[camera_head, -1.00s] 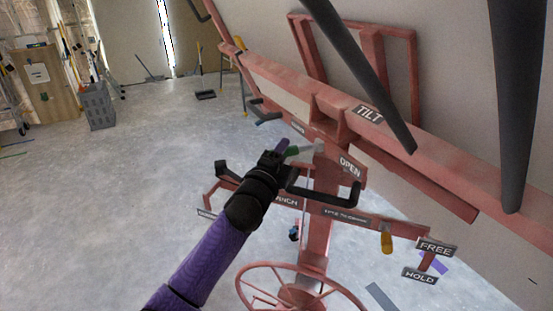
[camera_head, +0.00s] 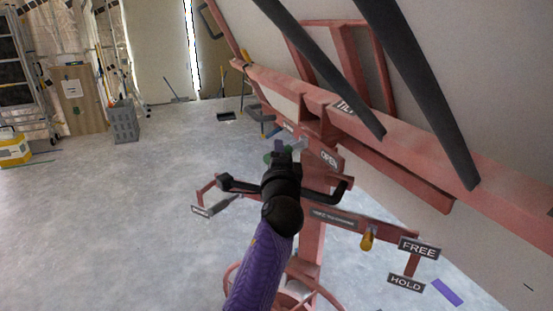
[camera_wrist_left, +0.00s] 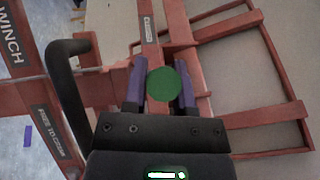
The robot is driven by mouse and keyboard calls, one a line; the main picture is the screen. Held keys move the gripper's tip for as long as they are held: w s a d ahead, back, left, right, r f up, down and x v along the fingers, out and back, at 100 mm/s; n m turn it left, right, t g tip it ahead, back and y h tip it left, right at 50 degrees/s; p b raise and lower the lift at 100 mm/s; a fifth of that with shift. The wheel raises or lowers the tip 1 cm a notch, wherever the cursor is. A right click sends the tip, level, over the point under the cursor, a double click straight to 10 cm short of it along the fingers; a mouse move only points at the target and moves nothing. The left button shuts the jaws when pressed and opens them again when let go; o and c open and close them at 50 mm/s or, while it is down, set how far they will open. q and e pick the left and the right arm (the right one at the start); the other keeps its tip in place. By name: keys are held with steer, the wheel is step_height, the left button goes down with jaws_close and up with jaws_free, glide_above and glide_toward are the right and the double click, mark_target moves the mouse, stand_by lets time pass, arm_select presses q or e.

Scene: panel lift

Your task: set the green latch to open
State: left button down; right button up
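The green latch shows in the head view as a small green piece (camera_head: 268,157) beside my left fingertips, mostly hidden by the gripper. In the left wrist view its round green end (camera_wrist_left: 163,85) sits between the two purple fingers. My left gripper (camera_head: 279,146) is at the latch, left of the OPEN sign (camera_head: 328,158). Its fingers (camera_wrist_left: 161,88) are parted, one on each side of the green end; I cannot tell whether they touch it. The latch's setting is hard to tell behind the gripper. My right gripper is not in view.
The red lift frame (camera_head: 410,162) slopes across the right, under a large pale panel (camera_head: 480,60). A black handlebar (camera_head: 345,190) is close around my left wrist. The FREE sign (camera_head: 418,248) and HOLD sign (camera_head: 405,284) stand lower right. The floor (camera_head: 110,220) at left is clear.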

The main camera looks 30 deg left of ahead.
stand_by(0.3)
arm_select(q)
steer(key=shift+c, duration=2.1)
jaws_free()
steer(key=shift+d, duration=0.1)
steer(key=v, duration=1)
steer(key=shift+p, duration=0.35)
